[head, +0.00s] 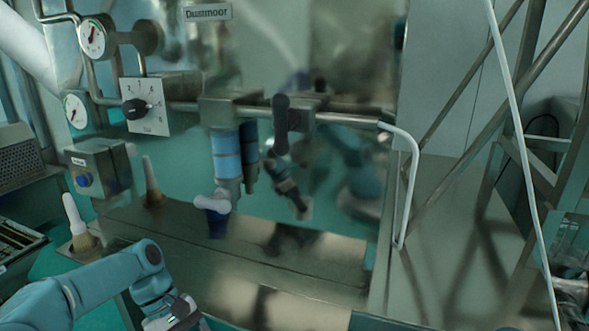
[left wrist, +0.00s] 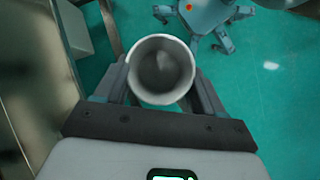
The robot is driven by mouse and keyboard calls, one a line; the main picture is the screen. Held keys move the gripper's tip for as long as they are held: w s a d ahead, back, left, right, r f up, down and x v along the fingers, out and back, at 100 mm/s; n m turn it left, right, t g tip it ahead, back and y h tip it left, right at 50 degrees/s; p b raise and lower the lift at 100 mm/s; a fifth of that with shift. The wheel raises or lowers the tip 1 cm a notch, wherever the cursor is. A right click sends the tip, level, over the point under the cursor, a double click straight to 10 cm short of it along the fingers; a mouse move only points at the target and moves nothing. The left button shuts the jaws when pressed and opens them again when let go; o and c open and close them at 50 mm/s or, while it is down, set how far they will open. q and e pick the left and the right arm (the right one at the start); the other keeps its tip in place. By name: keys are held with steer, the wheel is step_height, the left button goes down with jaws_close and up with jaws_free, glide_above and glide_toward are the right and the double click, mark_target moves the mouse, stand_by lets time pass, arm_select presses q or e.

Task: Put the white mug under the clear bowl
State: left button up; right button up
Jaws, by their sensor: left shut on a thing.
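A white mug (left wrist: 162,70) sits between the fingers of my left gripper (left wrist: 160,84) in the left wrist view. I look down into its open top, and it appears empty. In the head view, my left gripper (head: 180,318) is low, at the bottom edge, partly cut off; the mug is not clearly visible there. A bluish see-through cylinder (head: 226,153) hangs below a metal block on the pipe; it appears to be the clear bowl. My left gripper is below it and to its left, well apart. My right gripper is not clearly seen.
A blue and white piece (head: 214,204) is under the bowl, above a metal ledge (head: 300,262). Gauges (head: 97,38) and a knob plate (head: 148,106) are at left.

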arm_select(q)
steer(key=m, duration=0.1)
steer(key=s+m+g+y, duration=0.1)
steer(key=m, duration=0.1)
steer(key=shift+s+r+m+y, duration=0.1)
steer(key=shift+r+m+y, duration=0.2)
step_height(320, 180, down, 6)
steer(key=m+y, duration=0.1)
steer(key=m, duration=0.1)
steer(key=m+g+y, duration=0.1)
steer(key=m, duration=0.1)
steer(key=shift+a+g, duration=0.15)
steer(key=shift+g, duration=0.15)
steer(key=shift+s+r, duration=0.1)
steer(key=shift+s, duration=0.15)
steer(key=shift+w, duration=0.15)
